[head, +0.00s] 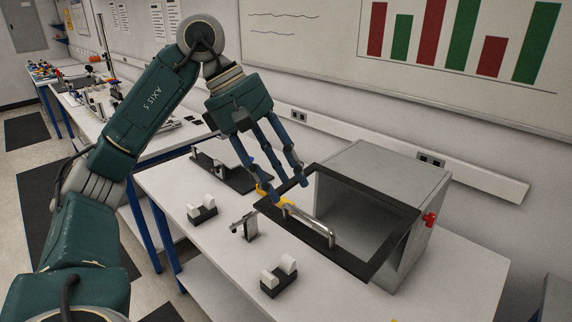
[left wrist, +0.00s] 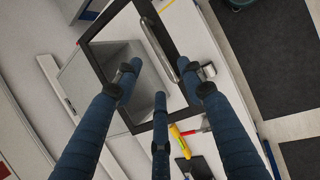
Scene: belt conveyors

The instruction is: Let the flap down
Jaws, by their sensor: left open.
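A grey box (head: 398,172) stands on the white table. Its flap (head: 395,246) is a black frame around an open or clear middle, with a metal bar handle (head: 313,226) near the outer edge. The flap slants outward from the box's upper front edge, its handle side standing out from the box. My left gripper (head: 287,184) is open with its fingers pointing down at the flap's left end. In the left wrist view the fingers (left wrist: 162,85) reach across the flap (left wrist: 100,28) near its handle (left wrist: 158,48). I cannot tell whether they touch it. My right gripper is out of view.
A red knob (head: 430,219) is on the box's right side. A yellow-handled tool (left wrist: 182,140) lies beside the flap. Black-based fixtures (head: 203,210) (head: 279,276) and a small metal clamp (head: 245,226) stand in front. The table's right end is clear.

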